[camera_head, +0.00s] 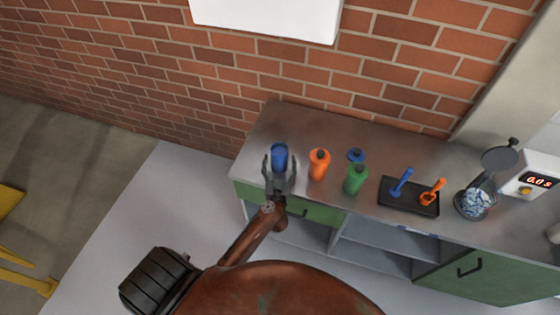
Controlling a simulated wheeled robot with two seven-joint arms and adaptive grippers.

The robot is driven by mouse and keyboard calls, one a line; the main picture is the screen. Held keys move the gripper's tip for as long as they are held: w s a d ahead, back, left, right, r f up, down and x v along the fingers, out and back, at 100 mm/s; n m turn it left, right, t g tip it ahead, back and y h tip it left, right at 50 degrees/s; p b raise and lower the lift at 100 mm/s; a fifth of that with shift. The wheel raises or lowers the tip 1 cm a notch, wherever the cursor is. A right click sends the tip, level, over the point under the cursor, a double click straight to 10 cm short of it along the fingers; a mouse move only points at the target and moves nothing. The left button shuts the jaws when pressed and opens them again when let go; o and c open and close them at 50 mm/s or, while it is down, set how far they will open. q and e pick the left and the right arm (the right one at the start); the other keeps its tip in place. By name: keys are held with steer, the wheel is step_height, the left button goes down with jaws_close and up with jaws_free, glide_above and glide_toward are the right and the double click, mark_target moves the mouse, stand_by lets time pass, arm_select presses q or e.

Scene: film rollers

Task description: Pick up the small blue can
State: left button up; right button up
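The small blue can (279,155) stands near the left end of the metal counter. A gripper (279,168) reaches it from the front, with one finger on each side of the can. Its fingers look spread around the can, and I cannot tell whether they touch it. The arm behind this gripper comes up from the lower middle, beside my brown body, and I take it as my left arm. The lower part of the can is hidden by the gripper. My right gripper is not in view.
A black tray (409,197) holds blue and orange tools. A brick wall (190,75) is behind.

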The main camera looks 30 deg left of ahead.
arm_select(q)
steer(key=shift+w+a, duration=0.25)
steer(key=shift+w, duration=0.05)
steer(key=shift+c, duration=0.3)
steer(key=c, duration=1.6)
steer(key=shift+r, duration=0.1)
steer(key=shift+c, duration=0.2)
steer(key=shift+r, duration=0.15)
